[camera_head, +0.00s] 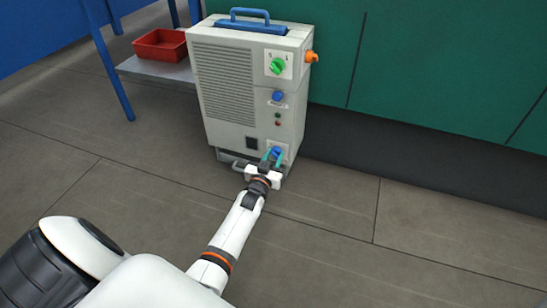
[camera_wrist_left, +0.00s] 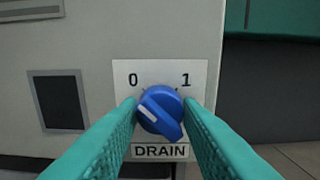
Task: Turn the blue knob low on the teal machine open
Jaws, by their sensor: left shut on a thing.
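The machine (camera_head: 235,110) is a light grey box, not teal, standing on the floor. Low on its front is a blue knob (camera_head: 277,151), which also shows in the left wrist view (camera_wrist_left: 160,113) on a white plate marked 0, 1 and DRAIN. The knob's white mark sits at its left end, on the 0 side; its ridge slants down to the right. My left gripper (camera_head: 271,157) has its teal fingers on either side of the knob, shut on it; the fingers (camera_wrist_left: 160,118) hide the plate's lower corners. My right gripper is not in view.
Higher on the machine are a green knob (camera_head: 277,66), another blue knob (camera_head: 278,96) and an orange fitting (camera_head: 311,57) at its right side. A red bin (camera_head: 160,46) sits on a low shelf at left. A green wall stands behind. The floor (camera_head: 330,205) to the right is clear.

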